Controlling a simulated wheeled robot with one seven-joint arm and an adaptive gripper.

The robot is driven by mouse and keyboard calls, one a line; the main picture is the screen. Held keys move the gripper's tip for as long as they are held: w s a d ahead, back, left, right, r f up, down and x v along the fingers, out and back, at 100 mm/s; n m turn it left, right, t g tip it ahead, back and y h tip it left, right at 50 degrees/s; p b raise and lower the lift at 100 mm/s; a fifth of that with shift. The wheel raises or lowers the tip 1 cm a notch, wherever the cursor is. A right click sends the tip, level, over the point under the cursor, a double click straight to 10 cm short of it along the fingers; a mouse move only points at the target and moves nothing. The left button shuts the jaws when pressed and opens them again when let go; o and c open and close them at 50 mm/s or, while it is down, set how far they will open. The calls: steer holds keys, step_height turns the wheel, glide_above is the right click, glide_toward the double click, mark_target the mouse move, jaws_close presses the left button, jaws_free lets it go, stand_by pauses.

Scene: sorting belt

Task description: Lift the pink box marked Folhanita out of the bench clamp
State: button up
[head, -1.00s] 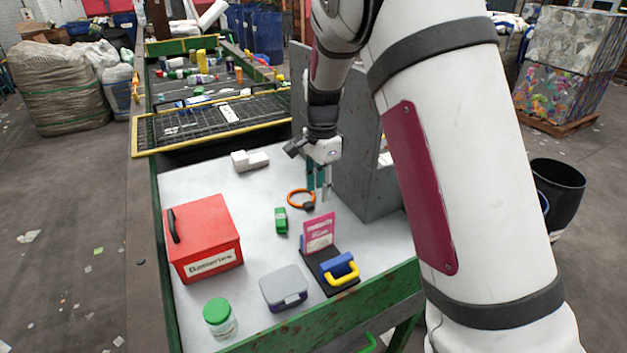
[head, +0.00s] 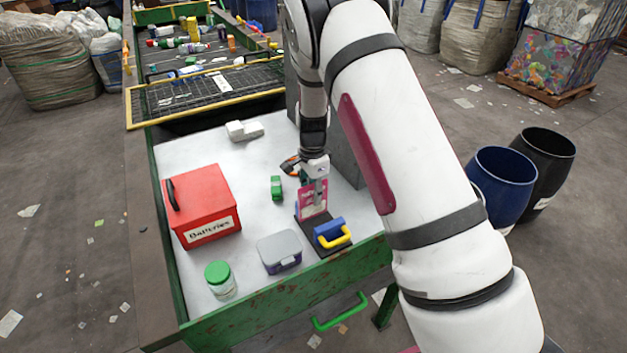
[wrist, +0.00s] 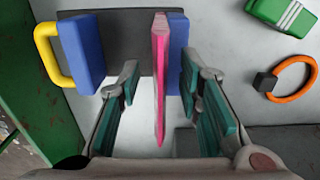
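The pink box (head: 312,199) stands upright in the bench clamp, which has blue jaws, a yellow handle and a dark base (head: 316,243). In the wrist view the pink box (wrist: 159,75) shows edge-on, against the right blue jaw (wrist: 178,60) and apart from the left blue jaw (wrist: 81,55). My gripper (head: 316,190) is over the box. Its teal-padded fingers (wrist: 160,90) are spread on either side of the box, with gaps to both sides. The box's lettering is too small to read now.
A red batteries box (head: 203,205), a grey case (head: 279,253) and a green-lidded jar (head: 219,280) stand left of the clamp. A green block (head: 276,188) and an orange ring (wrist: 292,80) lie behind it. A grey panel (head: 346,160) rises to the right.

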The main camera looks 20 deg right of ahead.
steer(key=shift+f, duration=0.45)
jaws_close()
steer(key=shift+s+d+r+p, duration=0.1)
steer(key=shift+s+p, duration=0.35)
steer(key=shift+s, duration=0.2)
steer(key=shift+s+d+r+p, duration=0.1)
steer(key=shift+s+p, duration=0.3)
steer(key=shift+s, duration=0.25)
step_height(320, 180, up, 8)
steer(key=shift+r+p, duration=0.25)
steer(key=shift+p, duration=0.15)
stand_by(0.8)
